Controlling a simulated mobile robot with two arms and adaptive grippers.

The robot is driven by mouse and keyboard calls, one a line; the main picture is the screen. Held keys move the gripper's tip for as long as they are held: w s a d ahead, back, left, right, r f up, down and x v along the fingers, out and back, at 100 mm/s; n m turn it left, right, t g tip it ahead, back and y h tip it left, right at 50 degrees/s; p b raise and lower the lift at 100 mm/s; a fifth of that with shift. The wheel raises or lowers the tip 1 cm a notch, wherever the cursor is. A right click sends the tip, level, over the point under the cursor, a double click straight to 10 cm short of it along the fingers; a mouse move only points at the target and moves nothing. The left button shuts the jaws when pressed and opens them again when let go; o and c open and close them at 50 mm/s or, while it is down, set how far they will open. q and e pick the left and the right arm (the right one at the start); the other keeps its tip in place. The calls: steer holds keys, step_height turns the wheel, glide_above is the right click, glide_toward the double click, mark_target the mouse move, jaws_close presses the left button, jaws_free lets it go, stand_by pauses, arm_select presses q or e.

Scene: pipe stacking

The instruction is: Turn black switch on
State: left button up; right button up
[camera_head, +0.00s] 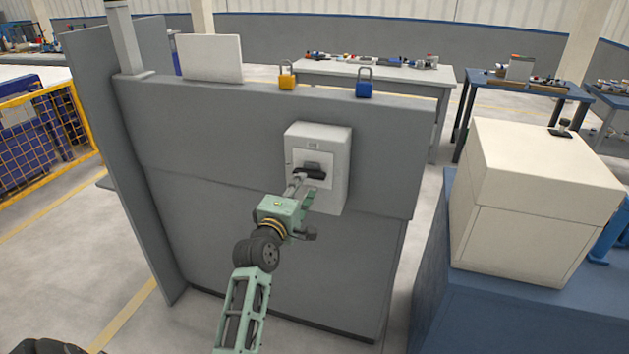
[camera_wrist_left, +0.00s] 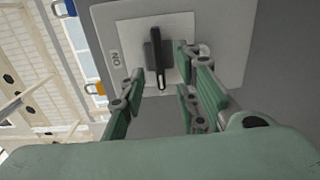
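The black switch (camera_head: 309,172) is a rotary handle on a light grey box (camera_head: 335,142) fixed to the grey panel. Its handle lies roughly crosswise in the head view. In the left wrist view the black handle (camera_wrist_left: 156,55) stands upright in the picture, with a white mark at its lower end and an ON label to its left. My left gripper (camera_head: 302,190) is open in front of the box, close to the handle. In the left wrist view its fingers (camera_wrist_left: 158,92) are apart, with the handle seen between and beyond them; contact cannot be told.
A yellow padlock (camera_head: 287,77) and a blue padlock (camera_head: 364,84) are on the panel's top ledge (camera_head: 220,95), beside a white plate (camera_head: 210,58). A beige box (camera_head: 525,235) stands on a blue cabinet (camera_head: 440,300) at right. Tables stand behind.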

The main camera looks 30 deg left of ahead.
mark_target(308, 177)
arm_select(q)
steer(key=x, duration=0.4)
steer(key=shift+d+r, duration=0.1)
steer(key=shift+d, duration=0.05)
steer(key=shift+w, duration=0.6)
arm_select(e)
steer(key=shift+s+d+r, duration=0.3)
steer(key=shift+s+d, duration=0.05)
steer(key=shift+s, duration=0.3)
arm_select(q)
steer(key=shift+c, duration=0.4)
steer(key=c, duration=0.6)
jaws_close()
arm_select(e)
steer(key=shift+w+a, duration=0.1)
steer(key=shift+w, duration=0.1)
